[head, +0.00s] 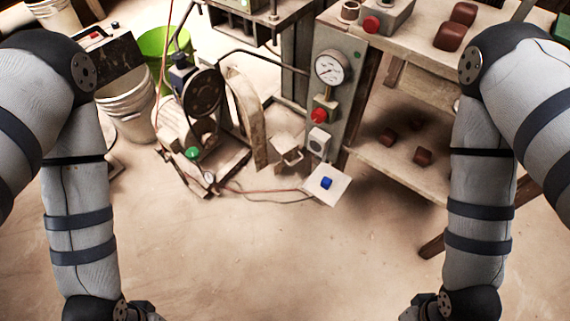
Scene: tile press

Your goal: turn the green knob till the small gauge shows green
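A green knob (193,153) sits low on the front of the motor and pulley machine, left of the middle in the head view. A small round gauge (209,177) is just below and right of it. Its face is too small to read. My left gripper (150,312) is at the bottom edge, mostly cut off, well below the knob and apart from it. My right gripper (412,312) is at the bottom edge on the right, also mostly cut off and far from the knob. The fingers of both are hardly visible.
A larger gauge (330,67) and a red button (319,115) are on the grey post. A blue button (326,183) sits on a white plate near the floor. White buckets (127,103) and a green bucket (154,44) stand left. Wooden shelves (400,165) stand right. The foreground floor is clear.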

